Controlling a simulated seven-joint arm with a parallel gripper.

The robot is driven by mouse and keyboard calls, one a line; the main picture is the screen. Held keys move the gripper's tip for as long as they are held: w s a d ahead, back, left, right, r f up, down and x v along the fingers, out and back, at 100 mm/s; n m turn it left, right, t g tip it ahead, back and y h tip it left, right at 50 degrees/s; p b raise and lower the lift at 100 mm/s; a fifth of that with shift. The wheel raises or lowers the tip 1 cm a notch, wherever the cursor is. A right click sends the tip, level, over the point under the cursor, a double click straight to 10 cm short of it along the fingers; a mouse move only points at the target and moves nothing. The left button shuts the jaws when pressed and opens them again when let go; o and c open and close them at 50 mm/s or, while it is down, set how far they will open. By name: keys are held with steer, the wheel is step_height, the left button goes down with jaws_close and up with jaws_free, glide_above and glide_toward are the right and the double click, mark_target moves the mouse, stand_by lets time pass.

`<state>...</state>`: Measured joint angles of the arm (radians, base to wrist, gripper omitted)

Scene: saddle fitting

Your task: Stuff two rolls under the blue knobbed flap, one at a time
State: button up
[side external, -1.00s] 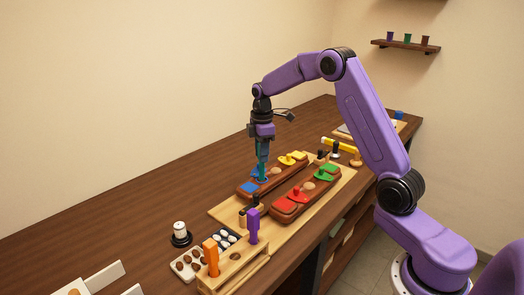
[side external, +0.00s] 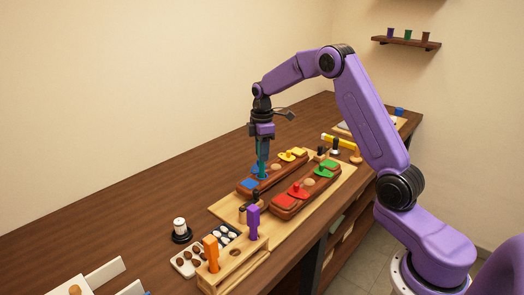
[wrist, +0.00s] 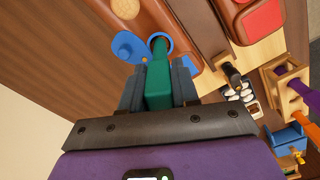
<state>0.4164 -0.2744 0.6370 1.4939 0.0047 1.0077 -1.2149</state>
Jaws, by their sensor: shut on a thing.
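My gripper (wrist: 158,86) is shut on a green tool (wrist: 160,80), which points down at the near brown block. The tool's tip is at a blue ring (wrist: 168,41) on the brown block (wrist: 148,14); its depth there cannot be told. The blue knobbed flap (wrist: 128,47) lies beside the ring, to its left in the wrist view. In the side view my gripper (side external: 262,160) stands over the block by a blue pad (side external: 250,183). White pieces (side external: 222,238) and brown pieces (side external: 188,262), perhaps the rolls, lie in a tray. Whether any roll is under the flap is hidden.
A second brown block (side external: 300,199) with red and green flaps lies parallel on the light board. A wooden rack (side external: 235,268) holds upright orange (side external: 211,252) and purple (side external: 253,222) tools. A black-and-white spool (side external: 181,231) stands left.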

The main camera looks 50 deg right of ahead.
stand_by(0.4)
steer(key=shift+r, duration=3.95)
steer(key=s+a+f+n, duration=0.1)
steer(key=s+a+n, duration=0.15)
steer(key=a, duration=0.95)
steer(key=s+a+f+n, duration=0.1)
steer(key=s+a+f, duration=0.15)
steer(key=a, duration=0.85)
steer(key=s+a+f+n, duration=0.15)
steer(key=s+a, duration=0.25)
steer(key=a, duration=0.8)
steer(key=shift+w+f+n, duration=0.15)
steer(key=shift+f+n, duration=0.25)
steer(key=shift+f, duration=2.4)
